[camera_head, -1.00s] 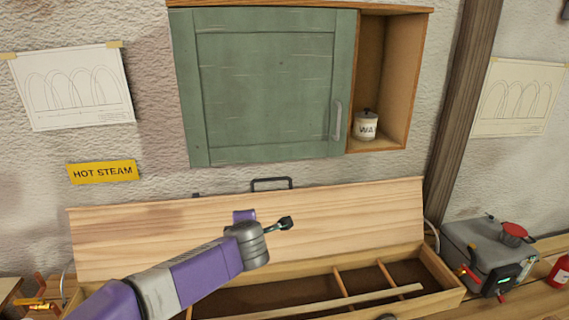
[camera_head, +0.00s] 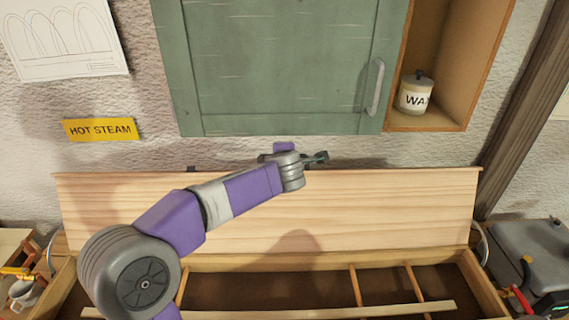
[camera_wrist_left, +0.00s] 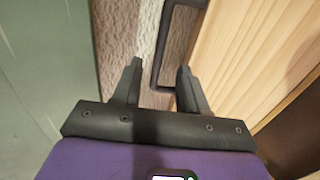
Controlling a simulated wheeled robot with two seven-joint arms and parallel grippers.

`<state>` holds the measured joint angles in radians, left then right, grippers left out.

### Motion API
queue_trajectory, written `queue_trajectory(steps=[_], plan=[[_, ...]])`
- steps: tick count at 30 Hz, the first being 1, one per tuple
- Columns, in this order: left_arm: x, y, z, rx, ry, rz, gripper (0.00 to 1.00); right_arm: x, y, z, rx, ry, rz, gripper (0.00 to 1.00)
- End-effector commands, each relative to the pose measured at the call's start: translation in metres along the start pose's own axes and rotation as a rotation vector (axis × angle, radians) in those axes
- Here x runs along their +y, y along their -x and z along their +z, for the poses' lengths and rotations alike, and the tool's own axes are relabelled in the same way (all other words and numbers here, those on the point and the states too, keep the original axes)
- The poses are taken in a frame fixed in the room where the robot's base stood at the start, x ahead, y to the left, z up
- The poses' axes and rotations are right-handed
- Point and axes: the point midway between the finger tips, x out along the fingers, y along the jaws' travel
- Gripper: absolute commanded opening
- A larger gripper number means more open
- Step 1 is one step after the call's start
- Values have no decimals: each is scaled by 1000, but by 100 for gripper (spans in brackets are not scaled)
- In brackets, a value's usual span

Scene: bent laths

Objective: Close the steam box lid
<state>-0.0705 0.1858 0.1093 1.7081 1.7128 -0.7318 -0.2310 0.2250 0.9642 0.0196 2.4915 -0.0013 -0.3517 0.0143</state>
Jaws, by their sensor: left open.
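The steam box is a long wooden box (camera_head: 470,285) with its pale wooden lid (camera_head: 400,215) raised, leaning back near the wall. The lid's dark handle shows in the left wrist view (camera_wrist_left: 163,50), at its top edge; in the head view my arm mostly hides it. My left gripper (camera_head: 322,157) is at the lid's top edge, by the handle. In the left wrist view the gripper (camera_wrist_left: 158,78) is open, with its two dark fingers apart and the handle bar running down between or just beyond the fingertips. I cannot tell if they touch. My right gripper is not in view.
A green cabinet (camera_head: 275,65) hangs just above the lid, with a wax jar (camera_head: 416,93) on its side shelf. A grey boiler (camera_head: 540,262) stands at the right. A thin lath (camera_head: 400,309) lies across the box dividers. A hot steam sign (camera_head: 100,130) is on the wall.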

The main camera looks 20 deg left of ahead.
Motion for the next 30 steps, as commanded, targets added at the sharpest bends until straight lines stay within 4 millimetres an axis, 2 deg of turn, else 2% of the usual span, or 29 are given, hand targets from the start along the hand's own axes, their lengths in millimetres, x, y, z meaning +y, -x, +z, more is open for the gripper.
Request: queue_trajectory(steps=[1, 5, 13, 18, 27, 28, 30], plan=[[-3, -10, 0, 2, 1, -2, 43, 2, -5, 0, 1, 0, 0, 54], [-2, -29, 0, 2, 0, -1, 43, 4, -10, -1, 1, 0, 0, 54], [2, -59, 0, 1, -1, -1, 43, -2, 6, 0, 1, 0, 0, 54], [1, -68, 0, 1, 0, 0, 43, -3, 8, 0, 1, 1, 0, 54], [0, -70, 0, 0, 0, 1, 43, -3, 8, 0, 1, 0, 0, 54], [0, -70, 0, 0, 0, 0, 41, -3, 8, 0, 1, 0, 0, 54], [0, -70, 0, 0, 0, 0, 30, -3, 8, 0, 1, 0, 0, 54]])
